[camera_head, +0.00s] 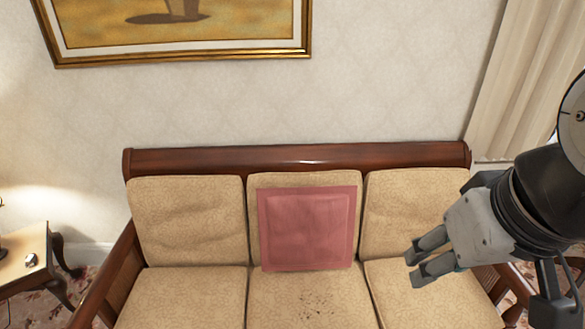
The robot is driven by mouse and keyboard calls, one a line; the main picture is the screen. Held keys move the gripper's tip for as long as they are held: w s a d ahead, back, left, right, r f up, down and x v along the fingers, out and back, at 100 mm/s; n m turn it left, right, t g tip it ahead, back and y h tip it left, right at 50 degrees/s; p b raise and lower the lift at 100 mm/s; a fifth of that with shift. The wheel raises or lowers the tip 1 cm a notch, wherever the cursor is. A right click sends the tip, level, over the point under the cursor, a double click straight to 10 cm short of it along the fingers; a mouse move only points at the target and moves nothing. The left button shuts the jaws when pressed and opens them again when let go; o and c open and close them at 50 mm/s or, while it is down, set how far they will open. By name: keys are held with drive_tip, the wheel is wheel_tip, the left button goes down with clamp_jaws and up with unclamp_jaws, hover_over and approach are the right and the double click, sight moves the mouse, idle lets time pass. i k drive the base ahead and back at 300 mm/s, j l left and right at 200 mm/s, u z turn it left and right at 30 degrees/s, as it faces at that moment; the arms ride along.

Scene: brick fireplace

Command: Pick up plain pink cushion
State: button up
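The plain pink cushion (308,230) stands upright on the middle seat of the sofa, leaning against the tan middle back cushion. It is square with a raised border line. My gripper (413,268) is at the right, in front of the sofa's right seat, with its fingertips pointing left toward the pink cushion. The two fingers are a little apart, with nothing seen between them. The gripper is clear of the pink cushion in the picture.
The wooden sofa (300,158) has tan cushions and armrests at both sides. A small side table (28,262) stands at the left. A framed picture (185,58) hangs above, and a curtain (520,80) hangs at the right.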

sight(301, 229)
drive_tip(key=i+j, duration=0.2)
drive_tip(key=i, duration=0.3)
drive_tip(key=i+j, duration=0.2)
drive_tip(key=i, duration=0.3)
